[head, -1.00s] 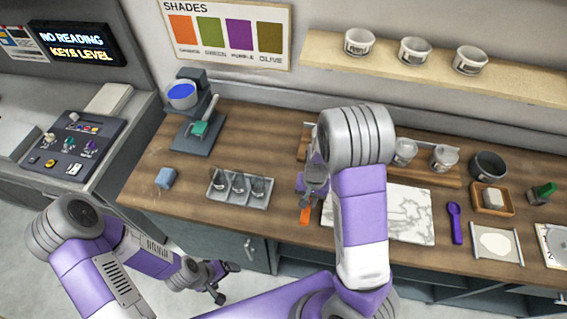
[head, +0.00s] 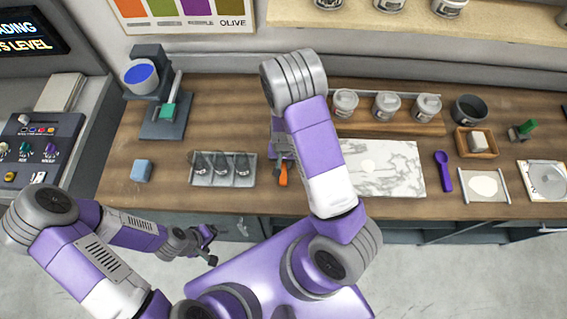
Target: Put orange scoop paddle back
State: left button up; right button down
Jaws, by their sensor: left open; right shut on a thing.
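The orange scoop paddle (head: 283,176) shows as a short orange piece below my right gripper, between the metal tray and the marble slab. My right gripper (head: 283,155) is shut on it, over the front part of the wooden counter. The gripper and arm hide the rest of the paddle, and I cannot tell whether it touches the counter. My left gripper (head: 207,243) is open and empty, low in front of the counter's front edge. A purple scoop paddle (head: 443,172) lies on the counter right of the marble slab.
A metal tray (head: 222,180) with several scoop-like pieces lies left of my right gripper. The marble slab (head: 400,180) is on its right. Lidded tubs (head: 387,106) stand behind. A blue block (head: 141,170) and a stand with a blue-filled cup (head: 141,76) are at left.

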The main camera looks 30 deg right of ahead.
aim_at(284, 165)
jog(key=shift+f, duration=0.5)
jog(key=c, duration=0.9)
grip_release()
jog(key=shift+r, duration=0.1)
notch_tip(284, 165, up, 12)
jog(key=shift+f+p, duration=0.1)
jog(key=shift+p, duration=0.85)
